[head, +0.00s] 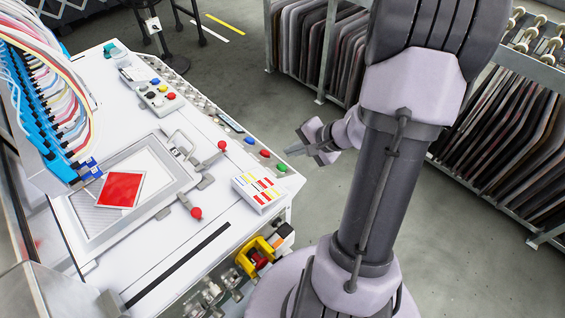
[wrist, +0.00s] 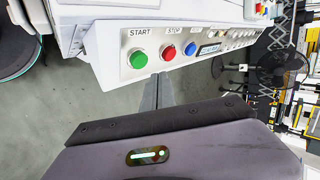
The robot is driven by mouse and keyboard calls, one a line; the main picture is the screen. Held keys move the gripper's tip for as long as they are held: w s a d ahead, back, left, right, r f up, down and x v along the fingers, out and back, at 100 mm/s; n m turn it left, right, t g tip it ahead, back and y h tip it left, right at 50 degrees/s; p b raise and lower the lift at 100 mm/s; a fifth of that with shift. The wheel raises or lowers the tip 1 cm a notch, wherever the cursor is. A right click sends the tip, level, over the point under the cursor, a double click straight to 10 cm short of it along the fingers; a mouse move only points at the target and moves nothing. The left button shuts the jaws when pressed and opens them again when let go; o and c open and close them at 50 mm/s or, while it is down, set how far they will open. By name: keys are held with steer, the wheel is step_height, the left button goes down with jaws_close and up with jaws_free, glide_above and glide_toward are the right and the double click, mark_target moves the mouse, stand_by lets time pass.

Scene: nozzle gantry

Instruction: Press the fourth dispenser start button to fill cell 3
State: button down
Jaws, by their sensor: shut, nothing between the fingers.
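A green button marked START (wrist: 138,60) is on the white front panel in the wrist view. It also shows at the panel's right end in the head view (head: 282,167). A red STOP button (wrist: 169,53) and a blue button (wrist: 190,48) sit beside it. My gripper (head: 306,143) is shut and empty, off the panel's front edge. In the wrist view its fingertips (wrist: 159,80) show just below the space between START and STOP, apparently apart from the buttons. I cannot make out a fourth dispenser or a numbered cell 3.
A bank of blue nozzles with coloured hoses (head: 42,125) stands at left over the white machine bed. A red square (head: 119,189) lies on the framed plate. A small box with red and yellow labels (head: 259,190) is near the front edge. Racks (head: 505,130) stand behind my arm.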

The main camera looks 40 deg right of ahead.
steer(key=d+r+p, duration=0.1)
steer(key=d+r, duration=0.1)
steer(key=shift+r+p, duration=0.4)
stand_by(0.3)
steer(key=s+a+r+n+g+y, duration=0.15)
steer(key=a+r+n, duration=0.25)
steer(key=a+r, duration=0.6)
steer(key=s+a+r+n+g+h, duration=0.15)
steer(key=a+r+n, duration=0.3)
steer(key=a, duration=0.95)
steer(key=s+a+r+n, duration=0.2)
steer(key=s+a+r, duration=0.2)
steer(key=s, duration=0.4)
steer(key=shift+s+r+n+t+h, duration=0.25)
steer(key=shift+n+t+h, duration=0.05)
steer(key=shift+n+t, duration=0.1)
steer(key=shift+a, duration=0.1)
